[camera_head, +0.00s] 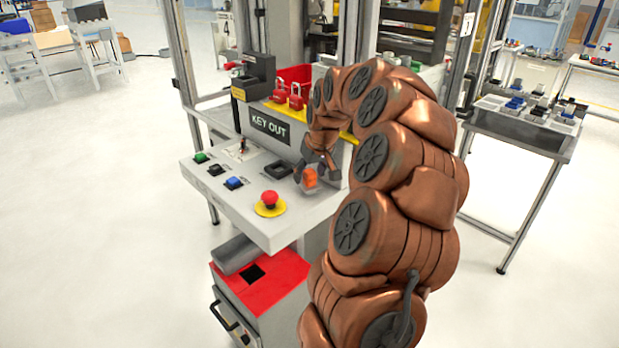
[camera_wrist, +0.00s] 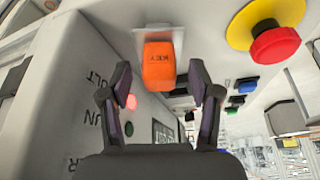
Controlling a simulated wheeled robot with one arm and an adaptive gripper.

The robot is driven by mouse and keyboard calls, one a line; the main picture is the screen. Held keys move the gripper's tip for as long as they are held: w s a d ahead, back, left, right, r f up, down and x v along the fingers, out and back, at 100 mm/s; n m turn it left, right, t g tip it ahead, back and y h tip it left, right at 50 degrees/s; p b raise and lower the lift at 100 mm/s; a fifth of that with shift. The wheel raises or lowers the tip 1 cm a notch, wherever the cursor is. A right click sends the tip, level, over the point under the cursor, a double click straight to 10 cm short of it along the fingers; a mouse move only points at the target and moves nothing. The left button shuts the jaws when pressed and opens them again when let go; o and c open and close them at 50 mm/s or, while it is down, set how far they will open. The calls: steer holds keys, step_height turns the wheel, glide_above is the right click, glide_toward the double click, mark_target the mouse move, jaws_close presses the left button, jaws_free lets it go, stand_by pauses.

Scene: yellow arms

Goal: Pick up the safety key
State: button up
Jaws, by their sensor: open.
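The safety key is an orange tag marked KEY (camera_wrist: 158,65). In the wrist view it stands at the top centre, in front of a pale plate on the panel. In the head view it shows as a small orange block (camera_head: 309,178) on the console at the right. My gripper (camera_wrist: 158,85) is open, with one dark finger to each side of the lower part of the key. It also shows in the head view (camera_head: 313,176), close to the key. I cannot tell whether the fingers touch it.
The console (camera_head: 235,205) carries a red emergency button (camera_head: 270,198) on a yellow base, several push buttons and a dark square recess (camera_head: 278,170). A KEY OUT sign (camera_head: 270,126) and red padlocks (camera_head: 288,95) are behind. A red-topped cart (camera_head: 262,285) stands below.

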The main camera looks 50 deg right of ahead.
steer(key=shift+w+f, duration=0.2)
steer(key=shift+f, duration=0.1)
jaws_close()
stand_by(0.4)
